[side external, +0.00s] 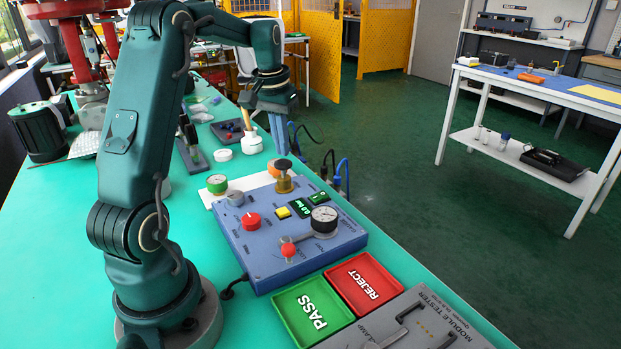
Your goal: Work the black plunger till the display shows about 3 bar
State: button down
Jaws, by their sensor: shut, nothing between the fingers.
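The black plunger (283,164) is a dark round knob on a brass stem and collar, at the back of the blue valve positioner box (268,258). My gripper (282,152) points down just above the plunger, with its light blue fingers together and nothing held. I cannot tell whether the fingertips touch the knob. A small dark display with green digits (300,208) is on the box top; it seems to read 0.0 bar, but the digits are small.
A green PASS tray (290,298) and red REJECT tray (378,299) lie in front. Cables hang behind the box.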

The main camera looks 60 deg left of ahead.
aim_at(283, 161)
jog(key=shift+f, duration=0.1)
jog(key=shift+f, duration=1.7)
jog(key=shift+r, duration=1.75)
jog(key=shift+f, duration=0.1)
jog(key=shift+f, duration=1.65)
jog(key=shift+r, duration=1.75)
jog(key=shift+f, duration=0.1)
